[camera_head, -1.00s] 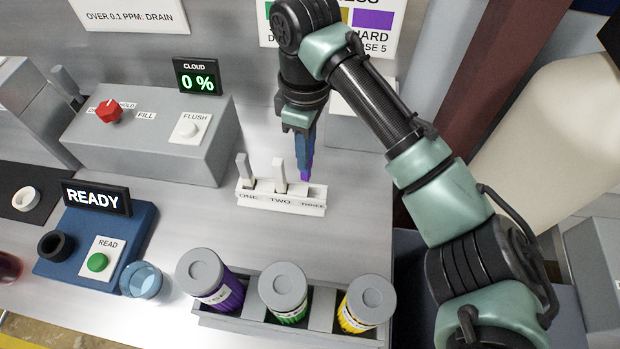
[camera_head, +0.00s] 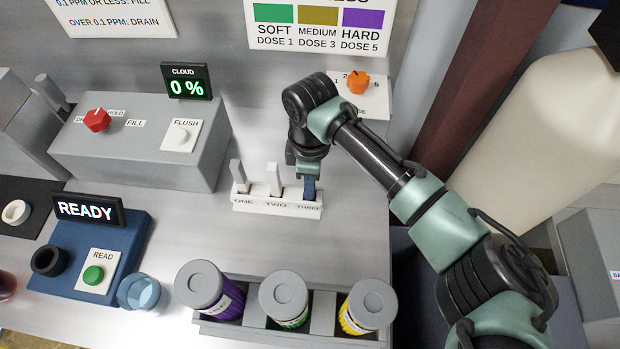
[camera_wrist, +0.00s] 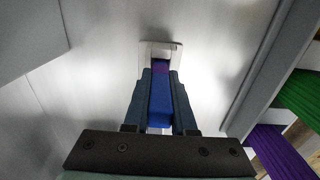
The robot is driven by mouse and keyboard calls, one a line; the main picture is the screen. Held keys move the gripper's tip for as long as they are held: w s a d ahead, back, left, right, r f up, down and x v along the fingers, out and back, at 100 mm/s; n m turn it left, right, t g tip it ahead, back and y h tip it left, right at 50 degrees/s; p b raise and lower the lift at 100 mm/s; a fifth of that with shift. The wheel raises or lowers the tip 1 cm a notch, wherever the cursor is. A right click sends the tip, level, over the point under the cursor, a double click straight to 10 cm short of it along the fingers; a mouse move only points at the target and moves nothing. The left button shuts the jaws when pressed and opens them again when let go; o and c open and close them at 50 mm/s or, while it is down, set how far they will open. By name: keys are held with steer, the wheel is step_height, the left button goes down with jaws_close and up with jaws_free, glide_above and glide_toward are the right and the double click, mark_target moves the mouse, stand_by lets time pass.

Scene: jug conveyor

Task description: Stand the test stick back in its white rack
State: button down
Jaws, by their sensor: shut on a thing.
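The white rack (camera_head: 276,207) stands on the grey bench, with slots labelled ONE, TWO and THREE. White sticks stand in slots ONE (camera_head: 238,172) and TWO (camera_head: 273,180). My gripper (camera_head: 308,187) is low over slot THREE at the rack's right end. In the wrist view my gripper (camera_wrist: 160,100) is shut on the test stick (camera_wrist: 160,108), which is blue with a purple part towards the rack. The rack's end shows white beyond the stick in the wrist view (camera_wrist: 172,47). The stick's lower end is hidden, so I cannot tell how deep it sits.
A holder with purple (camera_head: 210,290), green (camera_head: 284,295) and yellow (camera_head: 367,306) capped jars stands in front of the rack. The blue reader (camera_head: 130,250) is at left, beside a clear blue cup (camera_head: 139,292). A grey control box (camera_head: 150,150) stands behind left.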

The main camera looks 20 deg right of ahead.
steer(key=shift+f, duration=0.15)
steer(key=c, duration=0.7)
jaws_free()
steer(key=shift+c, duration=0.2)
step_height(320, 180, up, 12)
steer(key=shift+r+b, duration=0.2)
steer(key=shift+b, duration=0.8)
